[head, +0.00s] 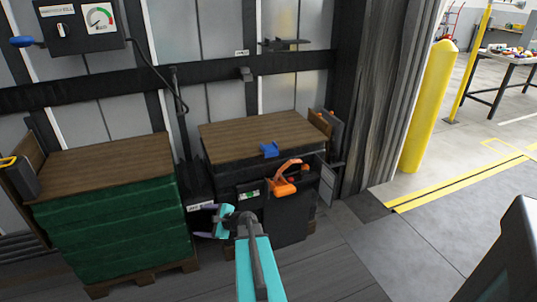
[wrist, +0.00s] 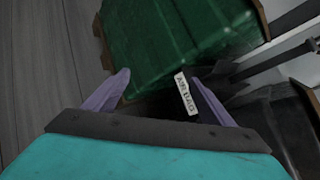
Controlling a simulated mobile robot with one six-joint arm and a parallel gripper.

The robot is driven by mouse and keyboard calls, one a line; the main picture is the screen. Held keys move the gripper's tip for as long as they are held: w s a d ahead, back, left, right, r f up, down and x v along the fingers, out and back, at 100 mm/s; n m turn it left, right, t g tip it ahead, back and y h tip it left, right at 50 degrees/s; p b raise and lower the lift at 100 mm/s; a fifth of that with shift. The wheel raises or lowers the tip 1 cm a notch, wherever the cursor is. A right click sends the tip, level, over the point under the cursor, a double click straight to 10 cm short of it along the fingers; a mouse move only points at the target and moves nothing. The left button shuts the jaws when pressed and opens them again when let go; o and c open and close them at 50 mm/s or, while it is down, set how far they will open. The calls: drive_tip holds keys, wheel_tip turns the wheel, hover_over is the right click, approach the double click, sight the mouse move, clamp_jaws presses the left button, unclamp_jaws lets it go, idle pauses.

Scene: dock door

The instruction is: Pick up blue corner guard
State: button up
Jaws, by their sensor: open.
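The blue corner guard (head: 269,149) is a small blue piece at the front edge of the brown wooden top (head: 245,133) of the right-hand dark stack in the head view. My gripper (head: 211,220) is below and left of it, in front of the gap between the two stacks, clear of the guard. Its two purple fingers are apart with nothing held between them. In the wrist view my gripper (wrist: 160,76) points at the gap, and the corner guard does not show there.
A green wrapped stack (head: 113,220) stands left on a pallet. An orange tool (head: 283,186) is at the right stack's front. A dark item labelled AIR BAG (wrist: 186,94) lies ahead of my fingers. A yellow post (head: 428,105) stands right. The grey floor (head: 425,235) there is open.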

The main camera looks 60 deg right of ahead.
drive_tip(key=s+d+r+m+h+b, duration=0.1)
drive_tip(key=s+d+r+m+h, duration=0.2)
drive_tip(key=d, duration=0.7)
drive_tip(key=s+d+r+m+t+h, duration=0.1)
drive_tip(key=s+d+r+m+h, duration=0.3)
drive_tip(key=s+d+r+m, duration=0.3)
drive_tip(key=s+d+r+m+t+h+b, duration=0.1)
drive_tip(key=s+d+r+m+h, duration=0.3)
drive_tip(key=d, duration=1.1)
drive_tip(key=s+r+m, duration=0.1)
drive_tip(key=s+r, duration=0.2)
drive_tip(key=s, duration=0.1)
drive_tip(key=shift+d+b, duration=0.25)
drive_tip(key=shift+b, duration=0.05)
drive_tip(key=shift+w, duration=0.1)
approach(269, 148)
drive_tip(key=shift+w+d+r, duration=0.3)
drive_tip(key=shift+w+d, duration=0.35)
drive_tip(key=shift+w, duration=0.25)
drive_tip(key=shift+w+d+r, duration=0.3)
drive_tip(key=shift+w+d, duration=0.3)
drive_tip(key=shift+w, duration=0.3)
drive_tip(key=shift+x, duration=2.65)
drive_tip(key=shift+c, duration=0.3)
drive_tip(key=c, duration=1.1)
